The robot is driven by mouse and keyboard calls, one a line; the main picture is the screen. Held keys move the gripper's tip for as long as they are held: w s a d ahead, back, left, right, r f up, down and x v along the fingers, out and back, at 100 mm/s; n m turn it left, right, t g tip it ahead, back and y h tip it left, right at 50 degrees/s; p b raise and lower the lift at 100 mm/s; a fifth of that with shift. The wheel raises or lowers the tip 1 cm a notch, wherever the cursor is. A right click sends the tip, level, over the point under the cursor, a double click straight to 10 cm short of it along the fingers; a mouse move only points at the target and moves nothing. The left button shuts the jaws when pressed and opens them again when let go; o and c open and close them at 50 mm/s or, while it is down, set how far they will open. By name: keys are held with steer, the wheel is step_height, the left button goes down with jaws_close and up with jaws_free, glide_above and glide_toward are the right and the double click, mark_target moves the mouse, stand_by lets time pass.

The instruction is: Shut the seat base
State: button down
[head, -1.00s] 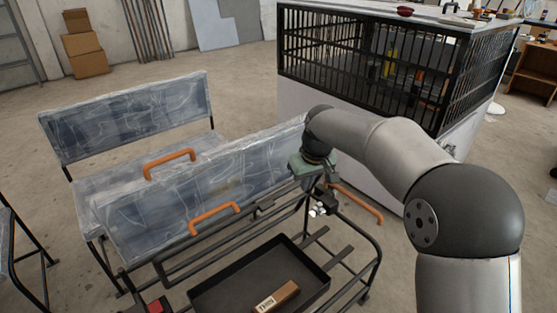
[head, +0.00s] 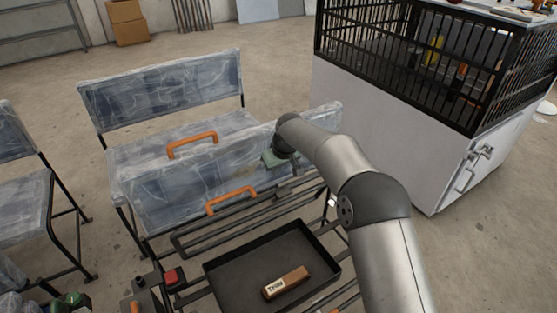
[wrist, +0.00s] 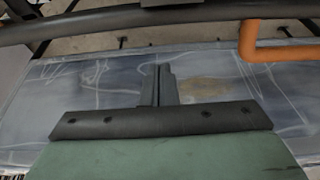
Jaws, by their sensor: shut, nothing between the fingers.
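The seat base (head: 165,195) is a plastic-wrapped grey-blue panel, tipped up on edge along the front of the bench in the head view. An orange handle (head: 232,201) is on its near side, and another orange handle (head: 192,145) shows behind its top edge. My gripper (wrist: 160,85) is shut and empty, its fingers together over the panel face (wrist: 95,85) in the wrist view. In the head view my wrist is at the panel's right part. Whether the fingertips touch the panel is unclear. Part of an orange handle (wrist: 248,40) shows in the wrist view.
The wrapped backrest (head: 160,90) stands behind. A black tray (head: 225,275) holding a brown labelled block (head: 286,283) sits on the metal frame in front. A white cabinet with a black cage (head: 390,125) stands right. Another wrapped seat (head: 20,200) is left.

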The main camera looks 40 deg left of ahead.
steer(key=shift+s+d+f, duration=0.25)
steer(key=shift+d+f, duration=0.1)
steer(key=shift+d, duration=0.35)
steer(key=shift+s+d+f, duration=0.2)
steer(key=shift+d+f, duration=0.1)
steer(key=shift+d, duration=0.4)
steer(key=shift+d+f, duration=0.1)
